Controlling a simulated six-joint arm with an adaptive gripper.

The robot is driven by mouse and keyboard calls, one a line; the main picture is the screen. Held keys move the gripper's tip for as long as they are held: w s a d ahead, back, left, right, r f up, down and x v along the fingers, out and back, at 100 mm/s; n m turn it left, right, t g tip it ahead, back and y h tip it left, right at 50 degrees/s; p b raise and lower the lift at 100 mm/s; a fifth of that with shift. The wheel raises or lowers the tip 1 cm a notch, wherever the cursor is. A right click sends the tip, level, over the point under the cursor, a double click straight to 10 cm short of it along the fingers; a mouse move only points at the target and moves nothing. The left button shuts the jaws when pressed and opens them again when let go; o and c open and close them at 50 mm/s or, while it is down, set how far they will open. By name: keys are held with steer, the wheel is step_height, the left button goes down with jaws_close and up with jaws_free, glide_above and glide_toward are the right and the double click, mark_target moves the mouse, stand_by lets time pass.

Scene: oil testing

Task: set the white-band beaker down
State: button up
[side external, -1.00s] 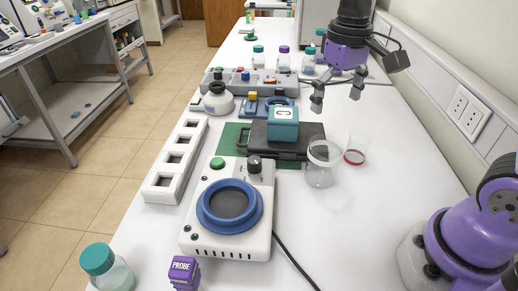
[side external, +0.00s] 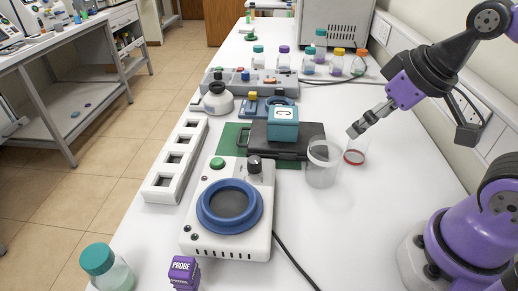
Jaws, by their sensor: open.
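The white-band beaker (side external: 322,172) is a clear beaker with a pale band near its rim. It stands upright on the white bench, right of the black case. My gripper (side external: 354,132) is open, tilted down to the left, above and to the right of that beaker and apart from it in this view. A second clear beaker with a red band (side external: 354,157) stands just right of the white-band one. My fingers overlap its upper part in the picture, and I cannot tell whether they touch it.
A white hotplate-like device with a blue ring (side external: 229,206) stands in front, its black cable running right. A black case (side external: 288,148) carries a teal box (side external: 284,125). Several capped bottles stand at the back. The bench front right of the beakers is clear.

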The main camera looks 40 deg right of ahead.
steer(key=n+y, duration=1)
steer(key=n, duration=0.3)
glide_toward(311, 155)
steer(key=w+x, duration=0.1)
steer(key=x, duration=0.2)
steer(key=shift+s+d+f+y, duration=0.15)
steer(key=shift+d+f+y, duration=0.05)
steer(key=shift+f+y, duration=0.2)
steer(key=shift+s+d+f+y, duration=0.1)
steer(key=shift+d+f+y, duration=0.1)
steer(key=shift+f+y, duration=0.25)
steer(key=shift+t+y, duration=0.25)
steer(key=shift+t, duration=0.05)
steer(key=shift+x, duration=2.45)
steer(key=c, duration=1.2)
